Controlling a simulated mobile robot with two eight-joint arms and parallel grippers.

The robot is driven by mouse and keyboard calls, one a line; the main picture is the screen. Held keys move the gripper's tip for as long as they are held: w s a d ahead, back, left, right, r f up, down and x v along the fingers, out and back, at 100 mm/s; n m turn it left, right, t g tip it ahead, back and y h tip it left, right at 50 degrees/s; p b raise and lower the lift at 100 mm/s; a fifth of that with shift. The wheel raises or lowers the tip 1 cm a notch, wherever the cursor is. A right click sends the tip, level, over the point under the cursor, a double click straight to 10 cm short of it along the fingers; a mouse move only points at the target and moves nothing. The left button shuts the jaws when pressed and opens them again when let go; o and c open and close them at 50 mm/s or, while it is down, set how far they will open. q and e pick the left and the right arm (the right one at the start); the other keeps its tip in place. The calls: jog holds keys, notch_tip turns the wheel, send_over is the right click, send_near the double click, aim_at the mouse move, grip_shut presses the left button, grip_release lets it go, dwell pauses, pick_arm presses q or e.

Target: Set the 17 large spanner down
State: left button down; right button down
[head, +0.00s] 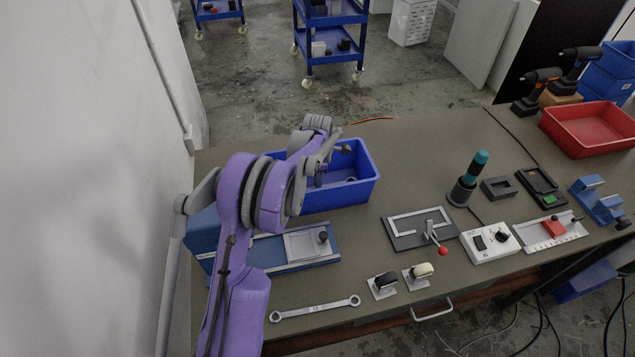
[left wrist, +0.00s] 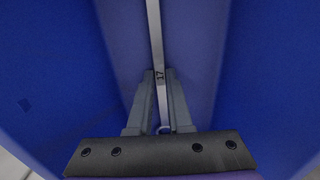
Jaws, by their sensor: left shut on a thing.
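My left gripper (head: 318,172) reaches down into the blue bin (head: 362,196) at the back of the bench. In the left wrist view, my left gripper (left wrist: 161,76) is shut on the 17 spanner (left wrist: 155,35), a long grey bar marked 17. The bar runs lengthwise between the fingers, with a ring end near the gripper's base. Blue bin surfaces surround it. In the head view the arm hides most of the spanner, and I cannot tell whether it touches the bin floor. My right gripper is not in view.
Another spanner (head: 315,309) lies flat near the front edge. A blue fixture with a grey plate (head: 305,244) stands in front of the bin. A clamp plate (head: 420,229), switch box (head: 488,243) and red tray (head: 592,130) are to the right.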

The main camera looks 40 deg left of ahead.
pick_arm(q)
jog(key=shift+f, duration=0.2)
jog(key=c, duration=0.8)
grip_release()
jog(key=shift+c, duration=0.2)
jog(key=shift+r, duration=0.15)
